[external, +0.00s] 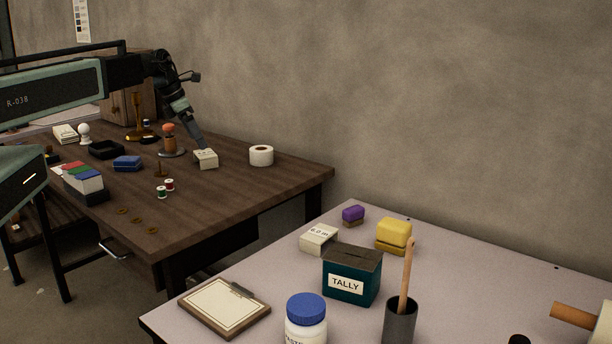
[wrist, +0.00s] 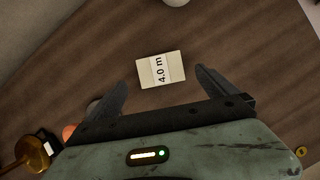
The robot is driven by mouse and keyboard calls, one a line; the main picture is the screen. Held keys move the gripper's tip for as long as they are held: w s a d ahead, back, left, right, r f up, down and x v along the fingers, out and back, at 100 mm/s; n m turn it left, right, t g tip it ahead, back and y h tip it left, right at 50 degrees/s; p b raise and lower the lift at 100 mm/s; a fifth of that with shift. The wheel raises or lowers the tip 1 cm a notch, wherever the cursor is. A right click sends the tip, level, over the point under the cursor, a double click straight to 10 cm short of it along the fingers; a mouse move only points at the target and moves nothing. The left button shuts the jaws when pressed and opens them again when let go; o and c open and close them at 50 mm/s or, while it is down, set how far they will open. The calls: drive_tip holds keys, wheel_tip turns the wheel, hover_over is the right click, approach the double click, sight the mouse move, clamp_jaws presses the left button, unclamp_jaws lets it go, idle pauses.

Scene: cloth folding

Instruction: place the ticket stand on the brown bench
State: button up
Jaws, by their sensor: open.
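A cream block with a "4.0 m" label (wrist: 152,71), which I take for the ticket stand, lies flat on the brown bench (external: 240,193). It also shows in the external view (external: 207,160), near the bench's back edge. My gripper (external: 202,148) is just over it, jaws open. In the wrist view the block lies between and slightly beyond the fingertips, with a gap on each side. I cannot tell its height below the fingers. A similar cream block marked "6.0 m" (external: 318,239) sits on the pale table (external: 235,269).
A white roll (external: 261,155) stands right of the block, and an orange-topped holder (external: 169,138) to its left. Small spools (external: 165,188) and a blue box (external: 127,162) lie nearer. The bench's front right is clear. A teal TALLY box (external: 351,276) stands on the pale table.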

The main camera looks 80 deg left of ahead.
drive_tip(key=p+v, duration=0.3)
drive_tip(key=v, duration=0.2)
drive_tip(key=shift+s+r, duration=0.15)
drive_tip(key=shift+r, duration=0.1)
drive_tip(key=w+d+m+g+h, duration=0.1)
drive_tip(key=w+d+m, duration=0.5)
drive_tip(key=d, duration=0.3)
drive_tip(key=w+d+f+m, duration=0.1)
drive_tip(key=w+d+m, duration=0.5)
drive_tip(key=d, duration=0.3)
drive_tip(key=w+d+m+g+h, duration=0.1)
drive_tip(key=w+d+m, duration=0.5)
drive_tip(key=d, duration=0.4)
drive_tip(key=d+m+g, duration=0.2)
drive_tip(key=d+m, duration=2)
drive_tip(key=d, duration=0.9)
drive_tip(key=shift+d+f, duration=0.15)
drive_tip(key=shift+f, duration=0.3)
